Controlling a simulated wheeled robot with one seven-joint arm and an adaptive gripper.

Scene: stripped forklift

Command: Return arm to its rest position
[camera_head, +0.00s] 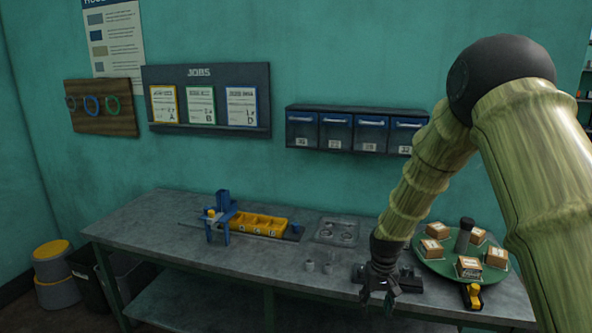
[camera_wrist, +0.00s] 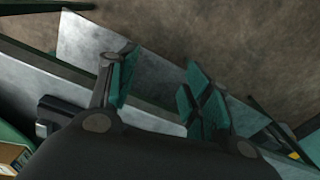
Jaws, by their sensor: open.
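My gripper (camera_head: 379,294) hangs at the end of my arm near the front edge of the workbench (camera_head: 165,222), in the right half of the head view. In the wrist view my gripper (camera_wrist: 155,92) shows two teal-padded fingers spread apart with nothing between them. The floor and slanted grey bench surfaces show beyond the fingers. My arm is bent, with its elbow high at the upper right of the head view. It hides part of the wall and bench behind it.
A green turntable (camera_head: 432,268) with several boxes stands right of my gripper. A dark fixture (camera_head: 408,281) sits just behind it. Blue drawers (camera_head: 352,131) hang on the wall. The bench's left end is clear.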

